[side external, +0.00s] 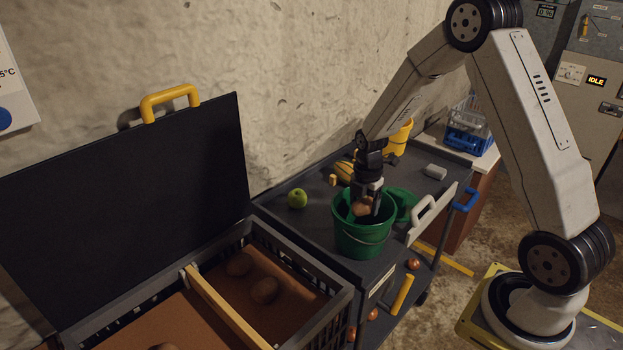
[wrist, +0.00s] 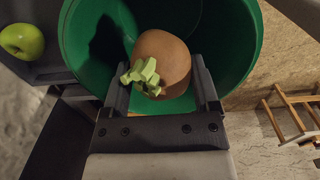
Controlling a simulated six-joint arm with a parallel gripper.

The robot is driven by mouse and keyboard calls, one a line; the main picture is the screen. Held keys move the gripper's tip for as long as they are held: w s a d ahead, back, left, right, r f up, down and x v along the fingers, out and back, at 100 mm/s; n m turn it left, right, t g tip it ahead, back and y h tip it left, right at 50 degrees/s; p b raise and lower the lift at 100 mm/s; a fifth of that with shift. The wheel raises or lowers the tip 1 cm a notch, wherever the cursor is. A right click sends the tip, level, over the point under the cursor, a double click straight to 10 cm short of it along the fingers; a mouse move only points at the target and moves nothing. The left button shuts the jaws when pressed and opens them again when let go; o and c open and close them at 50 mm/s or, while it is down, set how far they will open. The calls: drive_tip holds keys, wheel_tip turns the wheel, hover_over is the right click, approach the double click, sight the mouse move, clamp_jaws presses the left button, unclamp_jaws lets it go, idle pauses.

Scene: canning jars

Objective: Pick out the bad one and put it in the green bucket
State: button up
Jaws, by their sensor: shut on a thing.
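The green bucket (side external: 365,238) stands on the dark cart, and its wide mouth fills much of the wrist view (wrist: 82,50). My gripper (side external: 366,196) points down into the bucket's mouth. It is shut on a round brown potato-like thing (side external: 361,208). In the wrist view this potato (wrist: 165,58) sits between the two fingers (wrist: 160,88) and bears a clump of pale green sprouts. It hangs at about rim height, over the bucket's opening.
The crate has a wooden divider (side external: 222,303) and a raised dark lid (side external: 130,200) behind it. A green apple (side external: 297,198) sits left of the bucket. A striped squash (side external: 344,171) and a yellow bucket (side external: 398,140) stand behind.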

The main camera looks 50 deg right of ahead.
drive_tip(key=shift+f, duration=2.4)
drive_tip(key=shift+f, duration=1.8)
idle(1.4)
drive_tip(key=o, duration=0.6)
wheel_tip(320, 180, up, 16)
hover_over(361, 204)
drive_tip(key=d, duration=0.2)
drive_tip(key=shift+w+a+f, duration=0.15)
drive_tip(key=shift+a, duration=0.85)
drive_tip(key=shift+s+a, duration=0.2)
drive_tip(key=shift+a, duration=0.65)
